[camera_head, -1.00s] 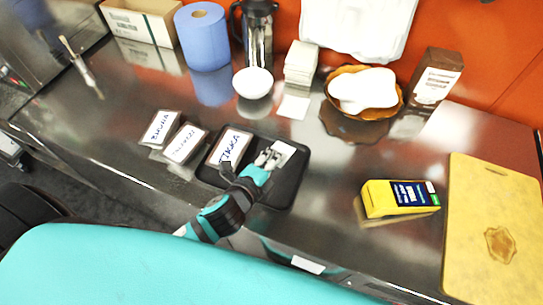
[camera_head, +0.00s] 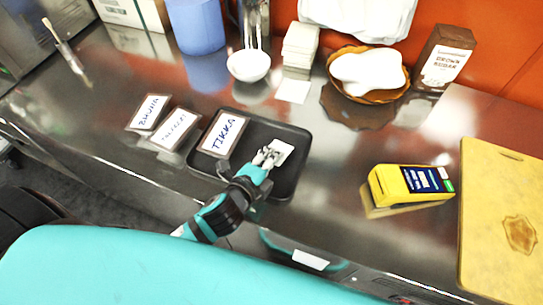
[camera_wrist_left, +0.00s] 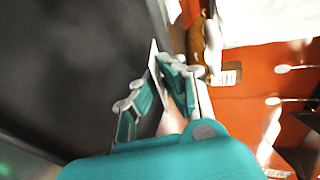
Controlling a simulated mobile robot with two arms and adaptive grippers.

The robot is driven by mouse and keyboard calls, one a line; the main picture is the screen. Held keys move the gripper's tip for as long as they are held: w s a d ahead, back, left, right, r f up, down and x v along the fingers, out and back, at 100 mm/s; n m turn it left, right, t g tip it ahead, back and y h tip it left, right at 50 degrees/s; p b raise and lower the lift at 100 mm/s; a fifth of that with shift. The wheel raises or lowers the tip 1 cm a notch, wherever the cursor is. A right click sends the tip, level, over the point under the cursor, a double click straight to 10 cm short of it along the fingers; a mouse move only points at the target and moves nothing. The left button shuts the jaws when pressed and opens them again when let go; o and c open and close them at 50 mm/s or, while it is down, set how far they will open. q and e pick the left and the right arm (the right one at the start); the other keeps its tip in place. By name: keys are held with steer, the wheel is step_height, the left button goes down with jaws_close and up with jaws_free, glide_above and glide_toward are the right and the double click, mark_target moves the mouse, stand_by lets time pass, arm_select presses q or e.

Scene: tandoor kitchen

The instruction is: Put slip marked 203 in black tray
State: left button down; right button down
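The black tray (camera_head: 288,187) lies on the steel counter, with a TIKKA card (camera_head: 222,133) standing at its left side. My left gripper (camera_head: 269,156) is over the tray, its fingertips at a small white slip (camera_head: 283,150). In the left wrist view the slip (camera_wrist_left: 153,57) shows thin and edge-on between the fingertips of my left gripper (camera_wrist_left: 159,70), which look shut on it. The dark tray surface (camera_wrist_left: 70,60) fills the left of that view. No number can be read on the slip. I cannot tell whether it touches the tray. My right gripper is not in view.
Two more name cards (camera_head: 148,112) (camera_head: 175,128) stand left of the tray. A white bowl (camera_head: 249,65), a stack of slips (camera_head: 300,45), a single paper (camera_head: 293,90) and a brown dish (camera_head: 368,75) are behind. A yellow card terminal (camera_head: 410,186) and cutting board (camera_head: 510,200) are right.

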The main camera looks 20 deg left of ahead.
arm_select(q)
steer(key=c, duration=2)
jaws_free()
steer(key=o, duration=0.5)
steer(key=shift+o, duration=0.5)
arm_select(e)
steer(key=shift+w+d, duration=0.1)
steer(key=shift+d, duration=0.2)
arm_select(q)
steer(key=shift+s+a, duration=0.15)
steer(key=shift+s, duration=0.8)
steer(key=shift+s+a, duration=0.15)
steer(key=shift+s, duration=0.8)
steer(key=shift+s+a+f, duration=0.1)
steer(key=shift+s+a, duration=0.1)
steer(key=shift+s, duration=1.2)
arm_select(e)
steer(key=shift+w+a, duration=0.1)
